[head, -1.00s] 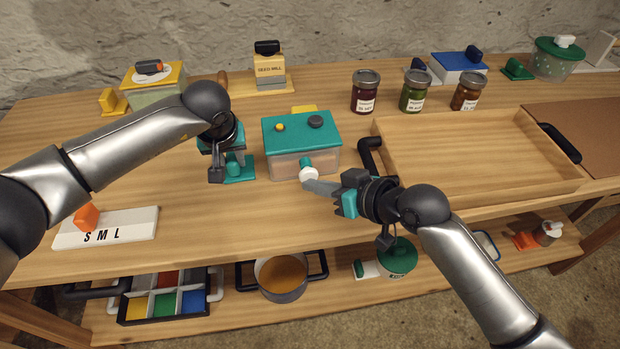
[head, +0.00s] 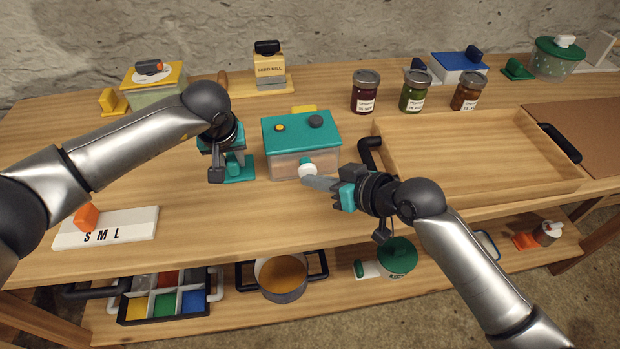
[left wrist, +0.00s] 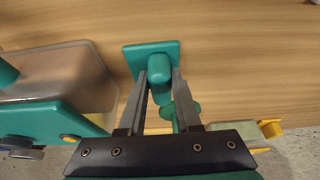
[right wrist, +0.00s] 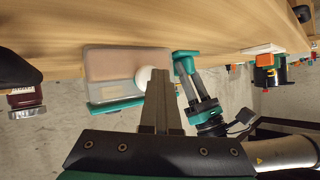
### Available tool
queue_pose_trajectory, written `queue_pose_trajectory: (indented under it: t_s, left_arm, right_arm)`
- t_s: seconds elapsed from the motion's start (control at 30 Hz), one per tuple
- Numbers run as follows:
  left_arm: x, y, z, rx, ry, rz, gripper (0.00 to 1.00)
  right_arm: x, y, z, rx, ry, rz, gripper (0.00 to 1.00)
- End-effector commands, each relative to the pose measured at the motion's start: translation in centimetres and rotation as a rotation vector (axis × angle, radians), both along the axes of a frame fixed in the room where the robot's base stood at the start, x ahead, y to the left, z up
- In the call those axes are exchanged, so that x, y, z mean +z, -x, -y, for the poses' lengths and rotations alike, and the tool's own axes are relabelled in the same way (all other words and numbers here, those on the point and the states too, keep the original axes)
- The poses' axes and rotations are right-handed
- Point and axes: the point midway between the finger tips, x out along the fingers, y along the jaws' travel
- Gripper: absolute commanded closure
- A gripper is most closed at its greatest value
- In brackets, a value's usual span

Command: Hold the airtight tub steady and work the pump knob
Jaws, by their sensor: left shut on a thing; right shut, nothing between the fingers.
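The airtight tub (head: 301,137), clear-walled with a teal lid, stands upright on the table in the head view. Its white pump knob (head: 307,171) sticks out of the front wall on a teal stem; it also shows in the right wrist view (right wrist: 143,76). My left gripper (head: 236,160) is shut on an upright teal handle (left wrist: 159,70) with a flat teal foot (head: 239,174), just left of the tub. My right gripper (head: 308,181) is shut and empty, its fingertips at the knob's front; they look touching or nearly so.
A wooden tray (head: 480,160) lies right of the tub. Several jars (head: 415,92) stand behind it. A white board marked S M L (head: 106,228) lies at the left front. The lower shelf holds a pot (head: 282,276) and a sorting box (head: 168,294). The table in front of the tub is clear.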

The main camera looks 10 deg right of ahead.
Motion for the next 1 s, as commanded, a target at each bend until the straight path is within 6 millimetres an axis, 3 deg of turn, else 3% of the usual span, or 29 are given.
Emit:
queue_pose_trajectory:
  t_s: [0.43, 1.0]
  left_arm:
    - [0.0, 0.1, 0.1, -0.005, 0.001, -0.002, 1.00]
    - [0.0, 0.1, 0.1, -0.004, 0.001, -0.002, 1.00]
  right_arm:
    - [0.1, 0.0, 0.0, -0.002, 0.000, 0.003, 1.00]
    - [0.1, 3.0, 0.1, -0.001, 0.000, 0.002, 1.00]
